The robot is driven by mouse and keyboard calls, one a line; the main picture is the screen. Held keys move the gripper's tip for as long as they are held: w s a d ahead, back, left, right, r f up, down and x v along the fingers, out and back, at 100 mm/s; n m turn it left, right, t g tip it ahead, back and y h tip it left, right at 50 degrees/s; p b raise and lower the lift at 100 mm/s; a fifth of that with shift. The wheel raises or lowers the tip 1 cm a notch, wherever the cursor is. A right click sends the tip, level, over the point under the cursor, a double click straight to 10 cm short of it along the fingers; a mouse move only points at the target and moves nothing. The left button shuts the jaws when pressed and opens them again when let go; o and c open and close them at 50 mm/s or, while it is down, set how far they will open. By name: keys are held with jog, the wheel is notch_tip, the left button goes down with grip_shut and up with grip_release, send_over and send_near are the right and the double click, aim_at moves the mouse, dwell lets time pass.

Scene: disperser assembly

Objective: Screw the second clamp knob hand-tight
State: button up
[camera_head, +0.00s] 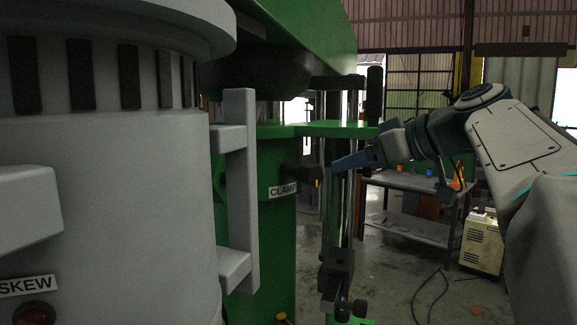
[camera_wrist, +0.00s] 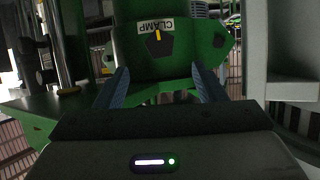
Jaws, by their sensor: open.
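A black clamp knob (camera_head: 302,175) with a yellow mark sticks out of the green machine body (camera_head: 270,225), beside a white label reading CLAMP (camera_head: 283,190). The knob also shows in the wrist view (camera_wrist: 159,43), upside down with its label, between and beyond the fingers. My gripper (camera_head: 335,165) is open and empty, reaching from the right, with its blue fingers pointing at the knob. In the wrist view my gripper (camera_wrist: 158,75) has its fingers apart on either side of the knob's line. A gap shows between the fingertips and the knob.
A grey vertical handle (camera_head: 240,190) stands left of the knob. Upright metal columns (camera_head: 346,215) stand behind the fingers. A large grey drum housing (camera_head: 130,200) fills the left.

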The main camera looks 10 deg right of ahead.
aim_at(306, 172)
jog(key=p+x, duration=0.1)
jog(key=x, duration=0.3)
jog(key=r+p+x, duration=0.1)
jog(key=x, duration=0.4)
jog(key=p+x, duration=0.1)
jog(key=x, duration=0.3)
jog(key=shift+w+a, duration=0.15)
jog(key=shift+w, duration=0.3)
jog(key=c, duration=0.9)
